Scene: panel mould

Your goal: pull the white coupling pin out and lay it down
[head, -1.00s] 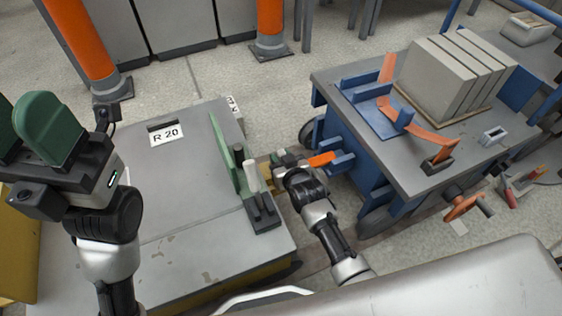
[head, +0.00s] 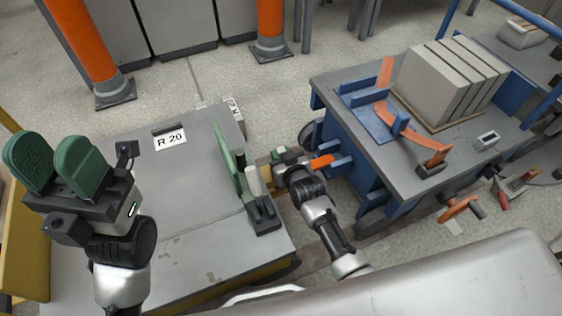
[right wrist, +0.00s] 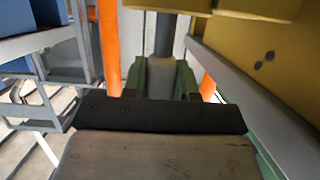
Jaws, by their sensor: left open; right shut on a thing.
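My right gripper (head: 277,156) is beside the right edge of the grey mould panel (head: 190,215), at the yellow bracket there. In the right wrist view its green fingers (right wrist: 160,80) are shut on the pale end of the white coupling pin (right wrist: 161,72). A darker shaft runs from that end to the yellow bracket (right wrist: 220,8); whether it still sits inside I cannot tell. In the head view the gripper hides most of the pin. My left gripper (head: 56,150) is open and empty, raised over the panel's left side.
A blue trolley (head: 345,130) with grey slabs (head: 440,85) stands close on the right. The middle of the panel is clear.

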